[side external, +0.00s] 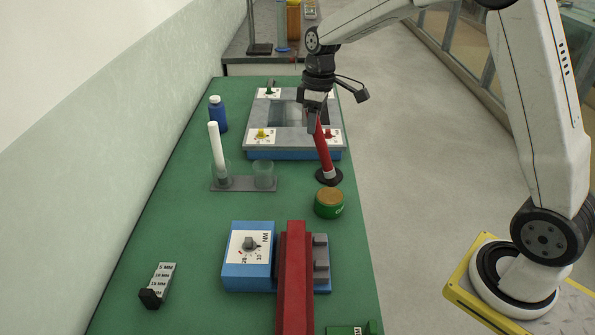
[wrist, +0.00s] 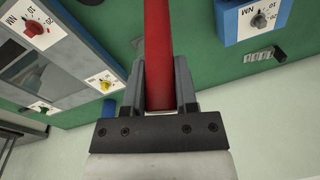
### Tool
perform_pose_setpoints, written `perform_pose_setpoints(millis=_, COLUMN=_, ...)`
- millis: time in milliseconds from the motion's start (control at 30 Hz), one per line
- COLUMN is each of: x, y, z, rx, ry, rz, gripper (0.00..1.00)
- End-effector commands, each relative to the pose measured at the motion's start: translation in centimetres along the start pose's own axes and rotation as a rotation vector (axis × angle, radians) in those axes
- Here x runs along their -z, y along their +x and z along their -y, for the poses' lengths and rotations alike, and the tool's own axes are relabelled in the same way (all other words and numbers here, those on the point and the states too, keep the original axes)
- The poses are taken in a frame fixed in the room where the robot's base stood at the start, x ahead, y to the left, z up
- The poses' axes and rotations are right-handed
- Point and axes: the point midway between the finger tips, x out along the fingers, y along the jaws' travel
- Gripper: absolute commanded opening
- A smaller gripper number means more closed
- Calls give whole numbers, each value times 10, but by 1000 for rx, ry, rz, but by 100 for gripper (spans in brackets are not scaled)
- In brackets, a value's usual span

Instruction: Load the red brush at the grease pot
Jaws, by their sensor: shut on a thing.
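My gripper (side external: 314,116) is shut on the upper part of the red brush (side external: 323,150), which hangs down, slightly tilted. In the wrist view my gripper (wrist: 160,95) has a jaw on each side of the red handle (wrist: 158,45). The brush's lower end meets a black disc (side external: 328,177); I cannot tell whether that is part of the brush or a stand, and the bristles do not show. The green grease pot (side external: 329,208) with a tan top stands just in front of the disc, apart from my gripper.
A blue-grey box with knobs (side external: 262,152) lies behind the brush. A grey rack (side external: 241,184) with glass cups and a white rod (side external: 216,147) stands left. A blue bottle (side external: 218,118) stands farther back. A red bar (side external: 295,285) and blue dial unit (side external: 233,277) lie in front.

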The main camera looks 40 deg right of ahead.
Motion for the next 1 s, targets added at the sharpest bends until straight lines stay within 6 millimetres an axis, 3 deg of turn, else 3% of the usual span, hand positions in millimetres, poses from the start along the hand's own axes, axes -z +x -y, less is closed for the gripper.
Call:
perform_pose_setpoints(millis=400, x=-1, y=23, z=-2, rx=0, ry=-1, rz=0, gripper=0)
perform_pose_setpoints(millis=1000, x=-1, y=25, z=-2, rx=0, ry=0, rz=-1, gripper=0)
